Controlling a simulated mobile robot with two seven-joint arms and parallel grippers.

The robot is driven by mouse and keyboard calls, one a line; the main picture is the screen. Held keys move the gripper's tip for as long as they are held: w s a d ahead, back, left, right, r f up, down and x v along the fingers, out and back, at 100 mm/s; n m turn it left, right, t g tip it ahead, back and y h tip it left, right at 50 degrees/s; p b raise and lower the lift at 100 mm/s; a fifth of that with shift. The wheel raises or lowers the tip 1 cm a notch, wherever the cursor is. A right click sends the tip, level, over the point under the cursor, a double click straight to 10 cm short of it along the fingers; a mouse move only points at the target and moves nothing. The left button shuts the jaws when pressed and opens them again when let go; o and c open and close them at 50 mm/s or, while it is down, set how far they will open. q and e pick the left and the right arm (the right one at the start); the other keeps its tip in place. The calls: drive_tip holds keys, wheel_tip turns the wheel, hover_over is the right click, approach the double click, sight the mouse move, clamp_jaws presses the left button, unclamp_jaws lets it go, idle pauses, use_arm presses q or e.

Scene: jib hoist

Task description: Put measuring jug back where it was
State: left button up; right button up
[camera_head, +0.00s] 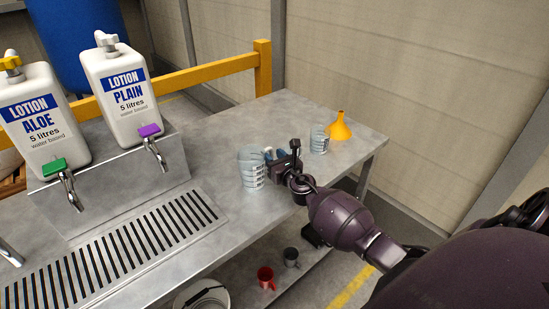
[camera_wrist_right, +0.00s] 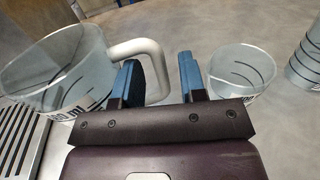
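A clear measuring jug (camera_head: 251,170) with dark markings stands upright on the grey bench, right of the dispensers. In the right wrist view the jug (camera_wrist_right: 55,70) is at the left, its pale handle (camera_wrist_right: 152,50) pointing toward my right gripper. My right gripper (camera_head: 283,153) is at the jug's right side. In the wrist view its blue-padded fingers (camera_wrist_right: 160,82) are apart. The handle's outer bar shows in the gap between them, and the left finger overlaps the handle loop. I cannot tell whether either finger touches it. My left gripper is out of view.
A clear marked beaker (camera_head: 319,140) and a yellow funnel (camera_head: 339,127) stand farther right. Lotion bottles (camera_head: 122,95) and (camera_head: 37,115) stand on dispensers with taps above a slotted drain (camera_head: 120,250). A red mug (camera_head: 266,277) and dark mug (camera_head: 291,257) are on the lower shelf.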

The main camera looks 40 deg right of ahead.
drive_tip(key=s, duration=0.4)
drive_tip(key=s+a, duration=0.1)
drive_tip(key=s, duration=0.3)
drive_tip(key=s+p, duration=0.1)
drive_tip(key=s, duration=0.2)
drive_tip(key=shift+s+a+r, duration=0.1)
drive_tip(key=shift+s+a, duration=0.1)
drive_tip(key=shift+s, duration=0.2)
drive_tip(key=s+a+f+m+g, duration=0.2)
drive_tip(key=s+a+f+m, duration=0.2)
drive_tip(key=s+m, duration=0.3)
drive_tip(key=s+a+f+m+g+y, duration=0.1)
drive_tip(key=s+a+f+m, duration=0.3)
drive_tip(key=s+m, duration=0.4)
drive_tip(key=s+a+f+m+g+y, duration=0.1)
drive_tip(key=s+a+f+m+g, duration=0.2)
drive_tip(key=m, duration=1.5)
drive_tip(key=s+a+f, duration=0.1)
drive_tip(key=s+a, duration=0.2)
drive_tip(key=s, duration=0.1)
drive_tip(key=shift+s+f+m+g, duration=0.25)
drive_tip(key=shift+s+m+g, duration=0.05)
drive_tip(key=shift+s, duration=0.05)
drive_tip(key=shift+w+a, duration=0.1)
